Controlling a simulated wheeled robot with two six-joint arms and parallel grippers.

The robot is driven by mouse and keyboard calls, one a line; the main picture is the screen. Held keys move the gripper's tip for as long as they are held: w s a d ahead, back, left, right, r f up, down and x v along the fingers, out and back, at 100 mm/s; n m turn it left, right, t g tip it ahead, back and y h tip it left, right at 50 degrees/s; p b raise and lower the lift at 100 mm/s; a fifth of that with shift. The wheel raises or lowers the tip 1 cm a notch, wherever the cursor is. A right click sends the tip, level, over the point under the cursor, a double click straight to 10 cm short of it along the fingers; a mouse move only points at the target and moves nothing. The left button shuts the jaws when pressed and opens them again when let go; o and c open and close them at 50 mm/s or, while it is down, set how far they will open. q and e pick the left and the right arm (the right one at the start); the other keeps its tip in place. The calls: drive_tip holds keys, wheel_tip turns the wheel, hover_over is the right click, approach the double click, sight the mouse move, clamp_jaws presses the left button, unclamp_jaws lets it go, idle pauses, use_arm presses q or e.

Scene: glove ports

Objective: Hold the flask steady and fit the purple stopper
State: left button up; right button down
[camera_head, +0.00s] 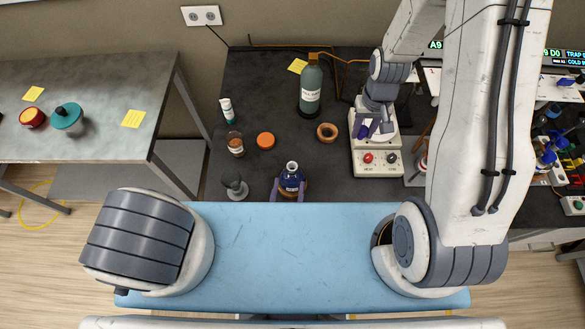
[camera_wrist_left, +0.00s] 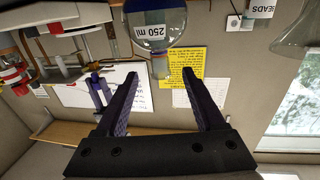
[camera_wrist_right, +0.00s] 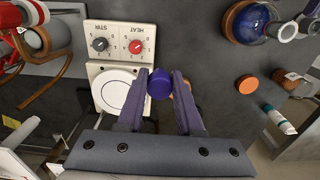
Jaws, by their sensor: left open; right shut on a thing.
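The flask (camera_head: 291,180) is round, with blue liquid and an open neck, and stands upright near the bench's front edge. The fingers of my left gripper (camera_head: 289,190) are either side of it, open. In the left wrist view the flask (camera_wrist_left: 158,12) shows a "250 ml" label, and its neck lies between the spread fingertips (camera_wrist_left: 160,73), with gaps both sides. My right gripper (camera_head: 374,130) is over the hotplate, shut on the purple stopper (camera_wrist_right: 159,84); the stopper also shows in the head view (camera_head: 362,132). Most of my left arm's lower part is hidden.
The hotplate stirrer (camera_head: 378,165) stands right of the flask. A cork ring (camera_head: 327,132), an orange cap (camera_head: 265,140), a brown jar (camera_head: 235,144) and a green bottle (camera_head: 311,90) stand behind the flask. Dark bench between flask and hotplate is clear.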

sight(291, 174)
use_arm(q)
drive_tip(key=shift+w+d, duration=0.15)
drive_tip(key=shift+w, duration=0.85)
drive_tip(key=shift+w+d, duration=0.2)
drive_tip(key=shift+w, duration=0.85)
drive_tip(key=shift+w+d, duration=0.15)
drive_tip(key=shift+w, duration=0.85)
drive_tip(key=shift+c, duration=0.3)
clamp_jaws()
